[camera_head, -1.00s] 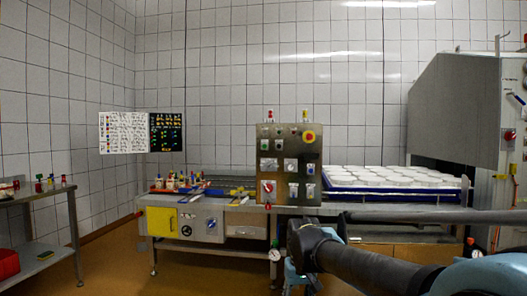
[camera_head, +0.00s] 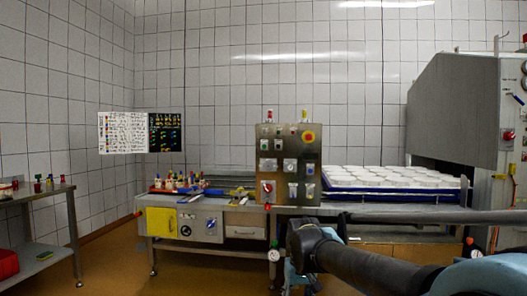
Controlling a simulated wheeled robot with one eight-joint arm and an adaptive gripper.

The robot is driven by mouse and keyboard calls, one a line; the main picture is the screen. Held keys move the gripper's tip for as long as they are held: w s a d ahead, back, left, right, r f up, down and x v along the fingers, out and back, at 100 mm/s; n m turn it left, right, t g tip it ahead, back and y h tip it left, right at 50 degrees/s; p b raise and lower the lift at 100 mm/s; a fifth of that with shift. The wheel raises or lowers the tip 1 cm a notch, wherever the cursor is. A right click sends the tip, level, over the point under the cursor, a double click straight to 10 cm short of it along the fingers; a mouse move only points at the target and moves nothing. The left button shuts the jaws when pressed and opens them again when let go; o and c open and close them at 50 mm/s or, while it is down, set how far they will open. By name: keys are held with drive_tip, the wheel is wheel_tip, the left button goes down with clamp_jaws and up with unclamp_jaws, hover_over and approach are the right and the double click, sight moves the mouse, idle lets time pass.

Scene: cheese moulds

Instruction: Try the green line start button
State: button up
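A steel control panel (camera_head: 272,183) stands upright at the middle, in front of the conveyor table. It carries a red emergency knob on a yellow plate (camera_head: 308,137) at top right, a red rotary switch (camera_head: 267,187) at lower left, and several small round buttons, gauges and labels. A small greenish button (camera_head: 264,145) seems to sit at its upper left, but it is too small to be sure that it is the line start button. My dark arm runs in from the lower right and ends below the panel, apart from it in the picture. My gripper's fingers do not show.
A blue tray (camera_head: 400,190) of white moulds lies right of the panel, before a grey machine (camera_head: 455,100). The conveyor table (camera_head: 385,213) runs across the front. A side table (camera_head: 40,191) stands at left. The floor (camera_head: 110,268) at lower left is clear.

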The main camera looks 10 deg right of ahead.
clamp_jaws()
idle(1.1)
